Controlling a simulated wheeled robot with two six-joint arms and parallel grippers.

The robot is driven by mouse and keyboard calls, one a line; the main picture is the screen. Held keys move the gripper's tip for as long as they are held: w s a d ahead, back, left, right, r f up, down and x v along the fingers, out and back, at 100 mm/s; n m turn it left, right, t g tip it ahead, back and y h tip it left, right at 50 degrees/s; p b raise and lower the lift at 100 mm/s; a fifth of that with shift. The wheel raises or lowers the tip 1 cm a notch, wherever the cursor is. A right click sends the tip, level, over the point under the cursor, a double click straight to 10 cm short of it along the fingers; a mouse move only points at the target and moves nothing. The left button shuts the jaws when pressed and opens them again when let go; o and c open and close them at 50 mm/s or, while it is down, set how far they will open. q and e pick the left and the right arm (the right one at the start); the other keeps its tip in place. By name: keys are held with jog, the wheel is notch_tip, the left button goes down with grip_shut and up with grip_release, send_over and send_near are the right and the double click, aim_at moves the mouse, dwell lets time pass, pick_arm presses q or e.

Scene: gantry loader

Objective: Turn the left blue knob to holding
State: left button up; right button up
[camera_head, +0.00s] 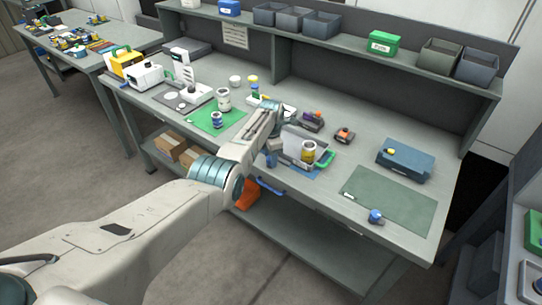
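A small blue-and-white knob-like piece (216,120) stands at the front of the left green mat (204,128). Another blue knob-like piece (376,215) sits at the front edge of the right green mat (395,197). Any "holding" mark is too small to read. My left arm reaches in from the lower left, and its gripper (272,157) is over the middle of the bench, apart from both blue pieces and between them. Its fingers are small and partly hidden, so I cannot tell if it is open or shut. My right gripper is not in view.
A blue box (405,160) sits at the right. A shelf with bins (320,24) and a green box (383,43) runs along the back. White machines (147,75) stand at the left.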

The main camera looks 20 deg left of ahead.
pick_arm(q)
jog(key=shift+o, duration=0.2)
jog(key=shift+r, duration=0.3)
notch_tip(320, 180, up, 10)
jog(key=b, duration=0.1)
jog(key=shift+b, duration=0.3)
jog(key=shift+r, duration=0.1)
